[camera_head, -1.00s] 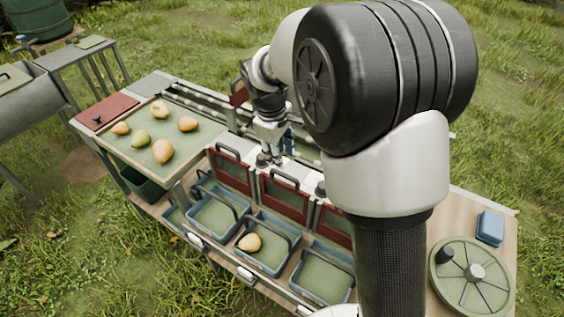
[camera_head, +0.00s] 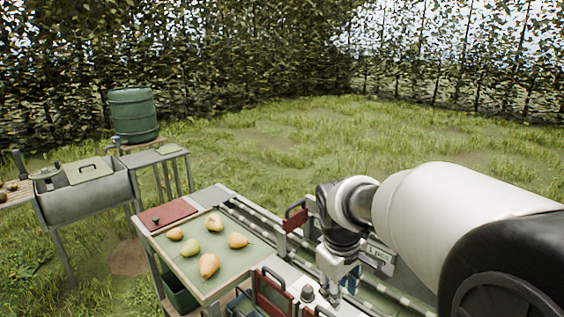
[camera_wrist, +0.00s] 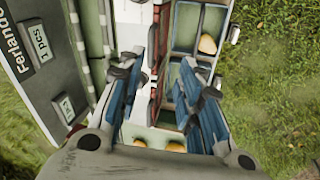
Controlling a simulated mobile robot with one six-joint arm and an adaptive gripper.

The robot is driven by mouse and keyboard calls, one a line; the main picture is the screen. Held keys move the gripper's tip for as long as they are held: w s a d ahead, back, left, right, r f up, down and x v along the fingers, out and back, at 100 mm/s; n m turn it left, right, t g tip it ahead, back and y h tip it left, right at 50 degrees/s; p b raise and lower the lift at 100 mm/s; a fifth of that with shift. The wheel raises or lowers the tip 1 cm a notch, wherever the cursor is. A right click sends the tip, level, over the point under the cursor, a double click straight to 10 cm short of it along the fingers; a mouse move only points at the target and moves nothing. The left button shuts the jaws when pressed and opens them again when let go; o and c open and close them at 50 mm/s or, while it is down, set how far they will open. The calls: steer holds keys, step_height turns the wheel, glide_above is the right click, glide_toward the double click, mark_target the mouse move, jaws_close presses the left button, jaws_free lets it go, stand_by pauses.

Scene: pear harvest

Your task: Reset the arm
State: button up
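My gripper (camera_wrist: 160,72) shows in the wrist view with its two blue fingers spread apart and nothing between them. It hangs above the sorting bench, over the row of red gates (camera_wrist: 155,50). Several pears (camera_head: 209,265) lie on the green tray (camera_head: 190,278) left of the arm. One pear (camera_wrist: 207,44) lies in a blue bin (camera_wrist: 212,20), and parts of pears (camera_wrist: 175,147) show behind the fingers in the wrist view.
A red panel (camera_head: 167,214) adjoins the tray. A grey trough (camera_head: 88,200), a small side table (camera_head: 155,157) and a green barrel (camera_head: 134,115) stand at the left. Open grass (camera_head: 290,150) lies behind, ending at a leafy hedge (camera_head: 200,50).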

steer(key=s+r+m+t, duration=0.1)
steer(key=s+r+m, duration=0.1)
steer(key=s, duration=1)
steer(key=s+d+r+m+t+y, duration=0.1)
steer(key=s+m, duration=0.4)
steer(key=s, duration=0.6)
steer(key=shift+s+r+t, duration=0.3)
steer(key=shift+s+r, duration=0.1)
